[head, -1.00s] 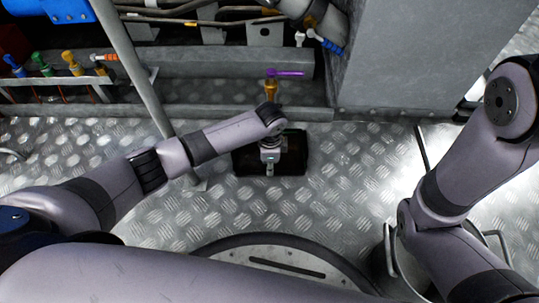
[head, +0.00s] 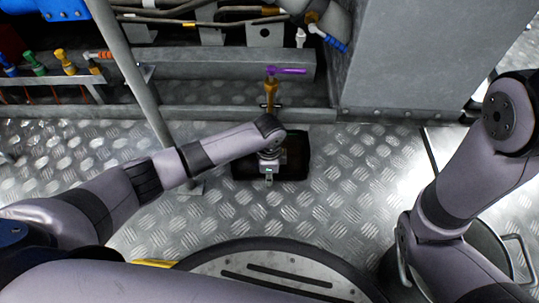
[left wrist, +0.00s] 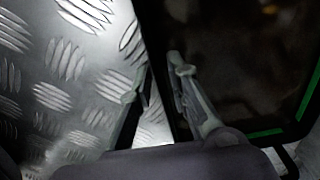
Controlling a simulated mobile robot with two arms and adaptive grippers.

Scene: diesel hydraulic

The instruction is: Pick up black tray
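The black tray (head: 297,168) lies on the metal floor below a purple-handled valve in the head view. It is dark and shallow, and my left arm hides its left middle part. In the left wrist view the tray (left wrist: 240,60) fills the upper right, with green strips along its rim. My left gripper (head: 268,176) is at the tray's near edge. In the left wrist view its fingers (left wrist: 156,80) are apart, one over the floor side and one over the tray side, with the rim between them. I cannot tell whether they touch it. My right gripper is out of view.
The purple-handled valve (head: 286,71) stands just behind the tray. A slanted grey pole (head: 125,65) is to the left, and a grey cabinet (head: 420,50) to the right. A round floor plate (head: 285,266) lies in front. Diamond-plate floor (head: 350,185) is clear right of the tray.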

